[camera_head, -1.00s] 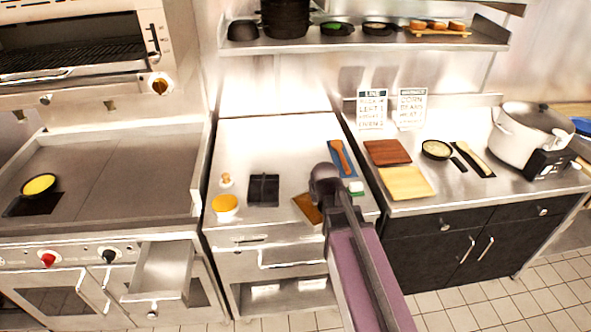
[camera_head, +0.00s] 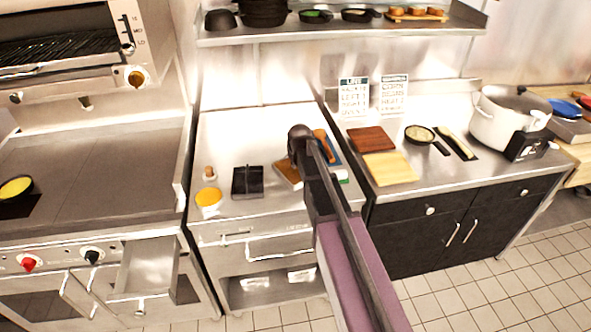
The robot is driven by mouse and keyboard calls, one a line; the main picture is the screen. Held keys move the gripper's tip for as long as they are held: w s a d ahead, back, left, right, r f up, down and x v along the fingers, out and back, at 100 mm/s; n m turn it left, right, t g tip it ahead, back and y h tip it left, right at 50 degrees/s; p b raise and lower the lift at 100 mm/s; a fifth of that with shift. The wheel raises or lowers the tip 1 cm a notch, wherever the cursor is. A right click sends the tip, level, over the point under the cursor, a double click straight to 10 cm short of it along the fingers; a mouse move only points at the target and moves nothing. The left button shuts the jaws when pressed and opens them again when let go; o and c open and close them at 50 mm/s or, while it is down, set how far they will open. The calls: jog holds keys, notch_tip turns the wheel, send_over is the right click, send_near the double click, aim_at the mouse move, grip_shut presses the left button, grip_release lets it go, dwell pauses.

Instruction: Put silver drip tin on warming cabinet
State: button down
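I cannot make out a silver drip tin for certain in the head view. A silver box-like drawer (camera_head: 148,268) stands pulled out, empty-looking, at the front of the left range. No unit is clearly marked as the warming cabinet; the steel middle unit (camera_head: 222,130) has a flat top, a handled front and an open lower shelf. My arm reaches up from the bottom over the right part of this unit. Its dark end joint shows, but my gripper's fingers are hidden or cannot be made out.
The middle top holds a yellow-topped bowl (camera_head: 208,198), a black divided pan (camera_head: 247,181) and a small shaker (camera_head: 209,173). At right are boards (camera_head: 390,168), a small pan (camera_head: 419,135) and a large white pot (camera_head: 508,118). Tiled floor (camera_head: 480,270) is clear at lower right.

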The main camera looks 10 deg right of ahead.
aim_at(296, 169)
dwell(0.3)
jog(key=shift+w, duration=0.6)
jog(key=shift+w+f+b, duration=0.1)
jog(key=shift+f+b, duration=1.7)
jog(key=shift+f, duration=0.15)
jog(key=c, duration=0.8)
grip_release()
jog(key=shift+o, duration=0.2)
jog(key=p+v, duration=1.1)
jog(key=v, duration=0.1)
